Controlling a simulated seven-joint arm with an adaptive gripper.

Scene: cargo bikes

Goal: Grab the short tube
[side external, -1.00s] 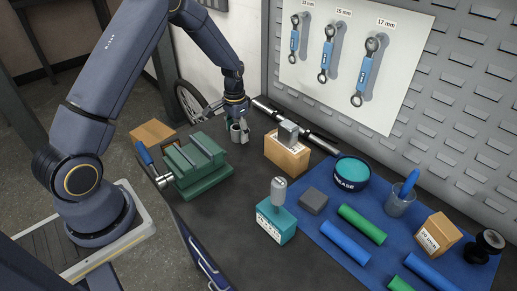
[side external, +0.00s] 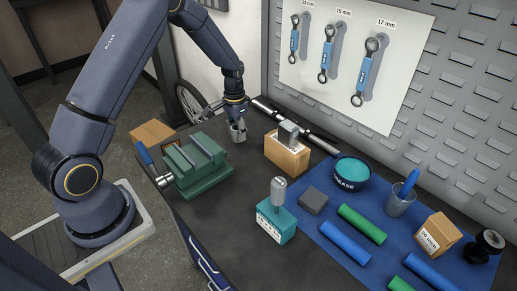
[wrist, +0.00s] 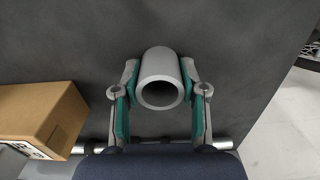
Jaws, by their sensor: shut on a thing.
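The short tube (wrist: 160,60) is a grey, hollow cylinder. In the wrist view it sits between the two teal-padded fingers of my gripper (wrist: 160,95), with its open end facing the camera. The fingers are shut on its sides. In the side view my gripper (side external: 236,121) points down at the back of the dark bench, and the tube (side external: 238,133) shows small beneath it. I cannot tell whether the tube touches the bench.
A green vise (side external: 195,170) stands left of my gripper. A cardboard box with a metal block (side external: 288,150) stands to its right, near a long metal bar (side external: 310,135). A blue mat (side external: 325,240) with tubes, a tin and a cup lies farther right.

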